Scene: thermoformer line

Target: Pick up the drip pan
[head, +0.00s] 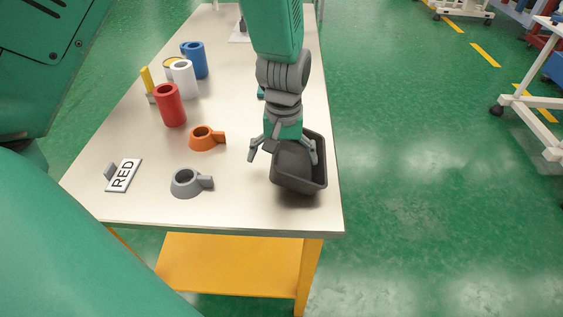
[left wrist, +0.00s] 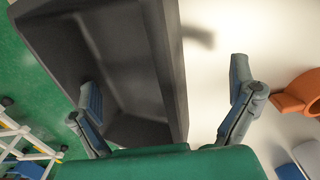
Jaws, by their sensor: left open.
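The drip pan (head: 299,184) is a dark grey, deep rectangular tray near the right edge of the table. My left gripper (head: 283,158) is open above it, pointing down. In the left wrist view the pan (left wrist: 167,60) fills the left and middle. One finger of my left gripper (left wrist: 165,78) is over the pan's inside and the other is outside, over the bare table, so a long wall lies between them. I cannot tell how far the fingers reach down or whether they touch it. My right gripper is not in view.
On the table (head: 235,205) stand an orange ring with a handle (head: 204,139), a grey one (head: 187,183), a RED sign (head: 123,175), and red (head: 170,106), white (head: 183,80) and blue (head: 196,60) cylinders. Green floor lies to the right.

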